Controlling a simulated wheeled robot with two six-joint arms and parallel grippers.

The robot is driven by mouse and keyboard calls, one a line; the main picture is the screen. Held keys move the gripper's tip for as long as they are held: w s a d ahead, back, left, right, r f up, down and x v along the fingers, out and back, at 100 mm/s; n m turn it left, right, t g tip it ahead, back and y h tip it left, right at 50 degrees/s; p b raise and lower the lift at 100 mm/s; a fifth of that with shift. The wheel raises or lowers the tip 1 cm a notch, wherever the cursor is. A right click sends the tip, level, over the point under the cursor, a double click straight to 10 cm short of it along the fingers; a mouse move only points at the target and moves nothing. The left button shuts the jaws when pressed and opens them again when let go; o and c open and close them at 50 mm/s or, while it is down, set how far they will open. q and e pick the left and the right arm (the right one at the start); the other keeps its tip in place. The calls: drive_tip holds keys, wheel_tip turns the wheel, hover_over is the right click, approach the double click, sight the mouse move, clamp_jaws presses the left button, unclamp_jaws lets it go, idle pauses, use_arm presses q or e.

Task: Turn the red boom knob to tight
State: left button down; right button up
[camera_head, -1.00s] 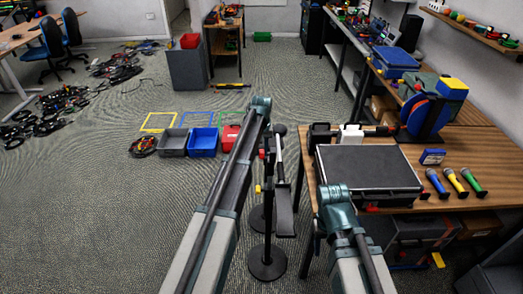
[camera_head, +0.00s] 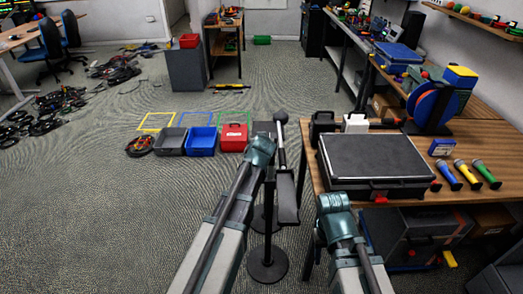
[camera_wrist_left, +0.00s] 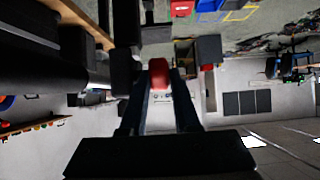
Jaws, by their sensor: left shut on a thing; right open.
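The red boom knob (camera_wrist_left: 158,72) shows in the left wrist view, between the two dark fingers of my left gripper (camera_wrist_left: 160,90), which is shut on it. In the head view the knob and the left gripper are hidden behind my left arm. The dark microphone stand (camera_head: 268,225) stands on the floor left of the table, with a round base and a ball-headed microphone (camera_head: 281,118) at the top. My right gripper (camera_head: 320,232) is open near the table's left front edge, mostly hidden by my right arm. I cannot tell the knob's turn from these views.
The wooden table (camera_head: 470,150) carries a black case (camera_head: 375,160), a cable reel (camera_head: 432,105) and several coloured microphones. Grey (camera_head: 171,141), blue (camera_head: 202,141) and red (camera_head: 234,137) bins stand on the floor behind the stand.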

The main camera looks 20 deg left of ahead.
use_arm(q)
drive_tip(key=shift+s+f+t+y+b, duration=0.1)
drive_tip(key=shift+f+t+y+b, duration=0.2)
drive_tip(key=shift+t+b, duration=1.25)
drive_tip(key=shift+f+t+y+b, duration=0.25)
drive_tip(key=shift+t+b, duration=0.25)
drive_tip(key=shift+b, duration=1.95)
drive_tip(key=shift+s+f+t+y+b, duration=0.1)
drive_tip(key=shift+f+t+y+b, duration=0.2)
drive_tip(key=shift+t+b, duration=1.25)
drive_tip(key=shift+r+g+b, duration=0.15)
drive_tip(key=shift+g+b, duration=0.35)
drive_tip(key=c, duration=0.9)
unclamp_jaws()
